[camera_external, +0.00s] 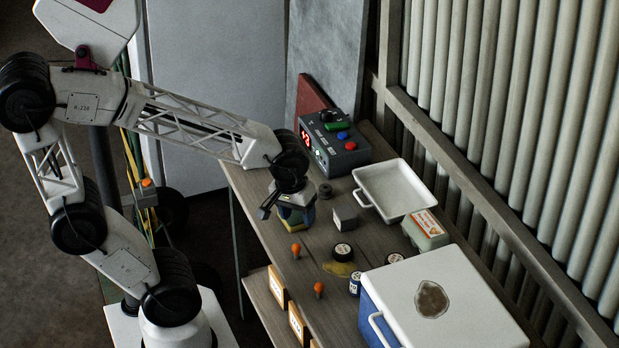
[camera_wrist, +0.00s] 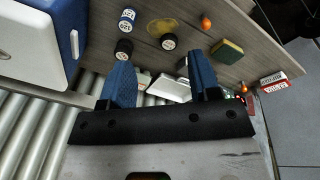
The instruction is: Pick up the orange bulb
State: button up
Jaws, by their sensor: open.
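Two orange bulbs lie on the wooden table in the external view. One bulb (camera_external: 296,251) is near the table's front-left edge, and the other bulb (camera_external: 319,289) is lower in the picture. One orange bulb (camera_wrist: 206,22) shows at the top of the wrist view; I cannot tell which of the two it is. My gripper (camera_external: 295,215) hangs over the table, up the picture from both bulbs and apart from them. In the wrist view my gripper (camera_wrist: 160,60) has its blue fingers spread, with no bulb between them.
A yellow-green sponge (camera_wrist: 227,60) lies near the bulb. A white-lidded blue cooler (camera_external: 440,295), white tray (camera_external: 395,189), grey cube (camera_external: 345,219), dark control box (camera_external: 334,145) and labelled carton (camera_external: 425,230) stand around. Small round cans (camera_external: 343,252) sit by a yellowish patch (camera_external: 341,268).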

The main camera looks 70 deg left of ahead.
jog(key=w+d+f+n, duration=0.1)
jog(key=w+f+n, duration=0.2)
jog(key=f+n, duration=0.5)
jog(key=n+g, duration=0.2)
jog(key=n, duration=0.7)
send_over(319, 283)
jog(key=f, duration=1)
jog(key=shift+d+f, duration=0.2)
jog(key=shift+d, duration=0.05)
jog(key=shift+s, duration=0.1)
jog(key=shift+f, duration=1.3)
jog(key=shift+a+f, duration=0.15)
jog(key=shift+f, duration=2.45)
jog(key=shift+c, duration=0.2)
jog(key=c, duration=0.8)
